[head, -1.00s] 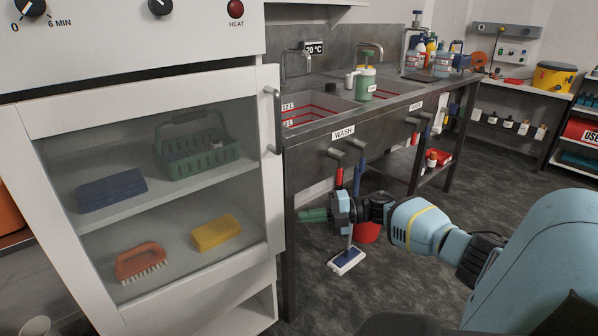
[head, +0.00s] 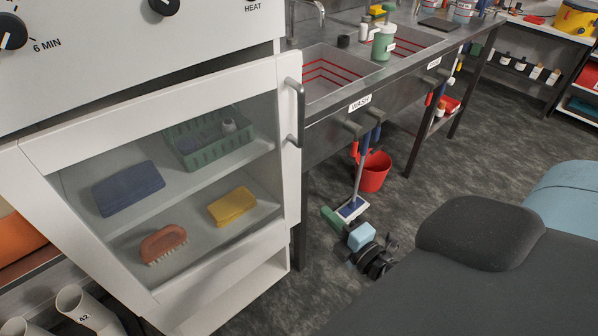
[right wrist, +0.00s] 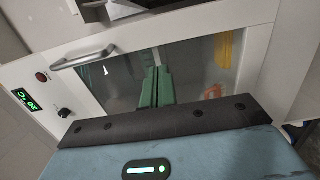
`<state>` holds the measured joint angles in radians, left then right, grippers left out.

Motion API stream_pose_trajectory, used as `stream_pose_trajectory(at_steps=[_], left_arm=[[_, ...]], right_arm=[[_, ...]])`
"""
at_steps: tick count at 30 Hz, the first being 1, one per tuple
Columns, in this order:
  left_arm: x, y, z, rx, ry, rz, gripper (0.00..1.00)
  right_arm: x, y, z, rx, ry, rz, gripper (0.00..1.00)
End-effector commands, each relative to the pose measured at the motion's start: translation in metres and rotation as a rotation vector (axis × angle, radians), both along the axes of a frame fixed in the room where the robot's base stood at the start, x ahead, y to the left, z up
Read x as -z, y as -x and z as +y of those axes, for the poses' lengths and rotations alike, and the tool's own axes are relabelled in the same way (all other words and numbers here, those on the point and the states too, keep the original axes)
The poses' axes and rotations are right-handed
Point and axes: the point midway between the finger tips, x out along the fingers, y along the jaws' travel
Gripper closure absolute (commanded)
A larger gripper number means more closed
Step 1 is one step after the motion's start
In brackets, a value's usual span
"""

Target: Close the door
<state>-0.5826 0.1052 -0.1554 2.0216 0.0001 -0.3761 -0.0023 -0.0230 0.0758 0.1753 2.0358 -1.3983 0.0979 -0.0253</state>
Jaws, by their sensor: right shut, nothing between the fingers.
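The door (head: 284,185) is a white frame around a glass pane on the front of the white cabinet. It has a grey bar handle (head: 295,112) on its right side. The door appears a little ajar, with a dark gap along its top edge; I cannot tell how wide. My right gripper (head: 331,217) is low, to the right of the door and apart from the handle. In the right wrist view its green fingers (right wrist: 155,88) are shut and empty, with the glass behind them and the handle (right wrist: 85,57) to their left. My left gripper is not in view.
Behind the glass are a green basket (head: 212,145), a blue block (head: 128,188), a yellow sponge (head: 232,206) and an orange brush (head: 163,244). A steel sink bench (head: 400,82) stands to the right. A red bucket (head: 374,172) and a mop (head: 352,207) are beneath it.

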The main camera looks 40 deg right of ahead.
Motion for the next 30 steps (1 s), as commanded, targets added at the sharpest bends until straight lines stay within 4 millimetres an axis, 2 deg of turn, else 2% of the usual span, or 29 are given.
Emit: stream_pose_trajectory(at_steps=[5,8,14,21,30], left_arm=[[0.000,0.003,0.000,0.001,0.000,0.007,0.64],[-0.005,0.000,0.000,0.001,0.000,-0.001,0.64],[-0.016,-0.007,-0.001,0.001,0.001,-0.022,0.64],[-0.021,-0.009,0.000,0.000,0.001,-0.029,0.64],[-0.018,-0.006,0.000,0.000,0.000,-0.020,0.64]], right_arm=[[0.001,-0.006,0.000,-0.003,0.000,0.001,1.00],[-0.001,-0.018,0.000,-0.004,0.002,-0.002,1.00],[-0.003,-0.053,-0.001,-0.004,0.001,-0.004,1.00],[0.000,-0.097,-0.001,-0.005,0.001,-0.002,1.00],[0.003,-0.134,-0.002,-0.006,-0.001,0.003,1.00]])
